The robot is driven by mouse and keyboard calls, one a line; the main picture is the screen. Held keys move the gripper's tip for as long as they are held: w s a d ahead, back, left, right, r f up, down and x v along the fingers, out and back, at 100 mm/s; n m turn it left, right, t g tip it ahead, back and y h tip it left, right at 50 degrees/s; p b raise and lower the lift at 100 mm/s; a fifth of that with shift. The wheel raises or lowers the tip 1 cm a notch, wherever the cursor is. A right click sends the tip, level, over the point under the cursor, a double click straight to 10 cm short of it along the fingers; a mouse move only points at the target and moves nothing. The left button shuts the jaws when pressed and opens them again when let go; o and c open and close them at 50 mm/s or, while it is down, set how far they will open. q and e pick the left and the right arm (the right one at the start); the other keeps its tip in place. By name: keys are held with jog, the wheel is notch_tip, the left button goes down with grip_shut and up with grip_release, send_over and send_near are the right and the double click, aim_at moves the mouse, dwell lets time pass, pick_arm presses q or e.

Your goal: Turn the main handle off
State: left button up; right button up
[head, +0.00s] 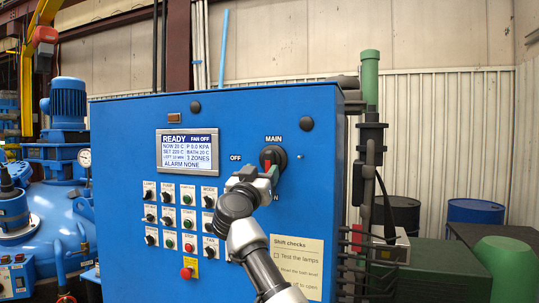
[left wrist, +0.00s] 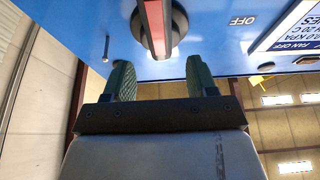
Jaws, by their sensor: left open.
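The main handle (head: 270,160) is a red grip on a black round base, under the MAIN label on the blue panel. OFF is printed to its left. A label below it is partly hidden by my arm. In the left wrist view the red bar of the handle (left wrist: 157,28) runs nearly up and down in the picture, with OFF to its right. My left gripper (head: 260,174) is just in front of and below the handle in the head view. Its two green fingers (left wrist: 160,80) are apart, with nothing between them, close to the handle. My right gripper is not in view.
The blue cabinet (head: 120,125) carries a READY display (head: 187,152), several small knobs and lamps, a red button (head: 186,273) and a checks notice (head: 297,262). A dark pipe with fittings (head: 370,135) stands at its right side. A blue vessel (head: 55,220) stands at the left.

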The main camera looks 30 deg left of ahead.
aim_at(268, 163)
pick_arm(q)
jog(key=p+x, duration=0.3)
jog(key=x, duration=0.3)
jog(key=shift+w+a+r, duration=0.1)
jog(key=shift+w, duration=0.15)
jog(key=shift+c, duration=0.7)
grip_shut()
